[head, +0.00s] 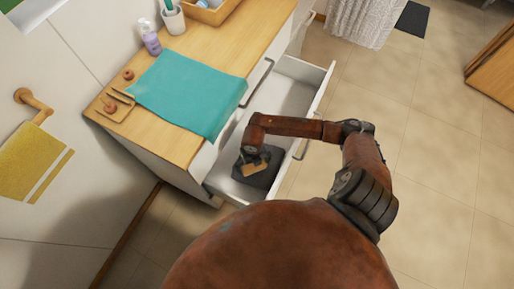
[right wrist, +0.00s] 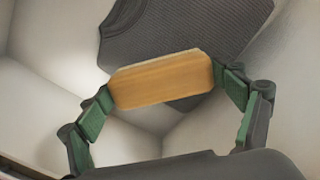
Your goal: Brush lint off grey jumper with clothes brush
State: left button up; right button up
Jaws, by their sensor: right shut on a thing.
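The grey jumper (head: 262,172) lies folded in the near end of an open white drawer. It also shows in the right wrist view (right wrist: 190,28) as dark ribbed cloth. My right gripper (right wrist: 163,85) is shut on the wooden clothes brush (right wrist: 162,79), with a green-padded finger at each end of it. In the head view the brush (head: 252,170) shows small, over the jumper. I cannot tell whether its bristles touch the cloth, as its underside is hidden. My left gripper is not in view.
The open drawer (head: 322,98) has raised white walls close around the jumper. The wooden counter (head: 262,30) above it carries a teal cloth (head: 190,92), a purple bottle (head: 150,38), a cup (head: 173,18) and a small wooden tray (head: 115,108). A yellow towel (head: 32,165) hangs at left.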

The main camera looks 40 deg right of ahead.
jog(key=shift+r+p, duration=0.45)
jog(key=shift+r, duration=0.45)
notch_tip(320, 180, up, 2)
jog(key=shift+r+p, duration=0.25)
jog(key=shift+p, duration=0.95)
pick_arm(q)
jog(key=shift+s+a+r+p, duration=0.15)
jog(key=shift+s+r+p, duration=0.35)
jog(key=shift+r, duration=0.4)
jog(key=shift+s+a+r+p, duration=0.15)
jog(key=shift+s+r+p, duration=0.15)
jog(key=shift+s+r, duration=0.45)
pick_arm(e)
jog(key=shift+r, duration=0.95)
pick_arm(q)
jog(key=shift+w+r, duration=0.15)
